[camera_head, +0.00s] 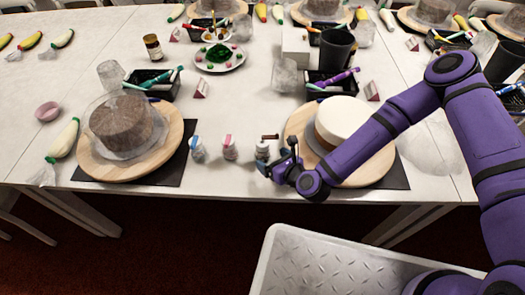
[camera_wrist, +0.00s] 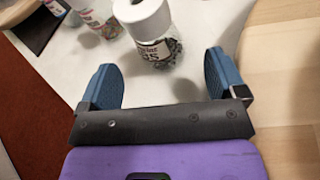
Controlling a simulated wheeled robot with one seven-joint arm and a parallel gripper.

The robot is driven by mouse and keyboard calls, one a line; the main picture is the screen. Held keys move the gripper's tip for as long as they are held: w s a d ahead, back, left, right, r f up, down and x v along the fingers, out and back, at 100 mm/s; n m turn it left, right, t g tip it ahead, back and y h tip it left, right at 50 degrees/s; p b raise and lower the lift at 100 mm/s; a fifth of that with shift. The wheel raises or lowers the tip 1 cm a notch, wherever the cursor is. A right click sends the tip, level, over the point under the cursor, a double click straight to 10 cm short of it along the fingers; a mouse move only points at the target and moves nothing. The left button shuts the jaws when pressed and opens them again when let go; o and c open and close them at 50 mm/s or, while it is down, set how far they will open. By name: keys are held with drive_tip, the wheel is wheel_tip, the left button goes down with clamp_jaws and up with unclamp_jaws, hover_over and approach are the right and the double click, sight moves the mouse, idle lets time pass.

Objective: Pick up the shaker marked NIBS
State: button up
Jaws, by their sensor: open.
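My gripper (camera_head: 275,165) is open and low over the front edge of the table, beside the rightmost of three small shakers. That shaker (camera_head: 262,150) is partly hidden by my gripper in the head view. In the wrist view, a clear shaker (camera_wrist: 158,50) with a white top, a black-and-white label and dark contents stands just beyond my open fingers (camera_wrist: 165,82), roughly between them. The end of its label seems to read "BS"; the full word is not clear. The other two shakers, one blue-topped (camera_head: 197,149) and one pink-topped (camera_head: 230,148), stand to the left.
A round board (camera_head: 378,172) with a white-topped cake (camera_head: 345,118) is close on the right of my gripper. Another board (camera_head: 165,160) with a dark, wrapped cake (camera_head: 122,124) is at left. Black bins (camera_head: 150,88) and a plate (camera_head: 219,65) lie behind.

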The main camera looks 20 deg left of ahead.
sight(268, 156)
drive_tip(key=shift+x, duration=2.9)
drive_tip(key=c, duration=1.1)
drive_tip(key=shift+r, duration=0.1)
drive_tip(key=shift+c, duration=0.2)
